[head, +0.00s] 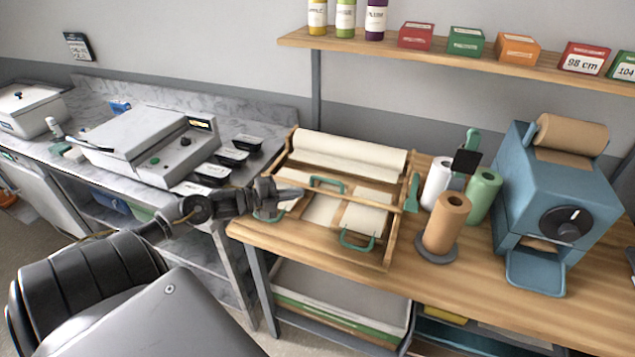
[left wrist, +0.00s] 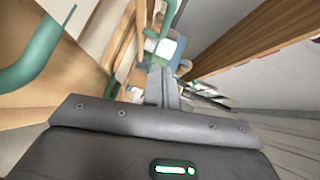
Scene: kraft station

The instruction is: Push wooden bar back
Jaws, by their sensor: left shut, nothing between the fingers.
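The thin wooden bar (head: 375,203) lies across the wooden frame (head: 392,240), over sheets of pale paper. A green end piece (head: 412,192) stands at its right end. My left gripper (head: 292,191) is shut and empty, at the left side of the frame close to the bar's left end. I cannot tell whether it touches the bar. In the left wrist view its fingers (left wrist: 162,88) are together, with wooden parts and a green handle (left wrist: 40,52) to their left. My right gripper is not in view.
A white roll (head: 350,152) lies at the back of the frame. Green handles (head: 358,242) stick up near its front. Upright rolls, including a brown one (head: 446,222), and a blue dispenser (head: 555,205) stand to the right. Black-lidded tubs (head: 232,156) sit on the left counter.

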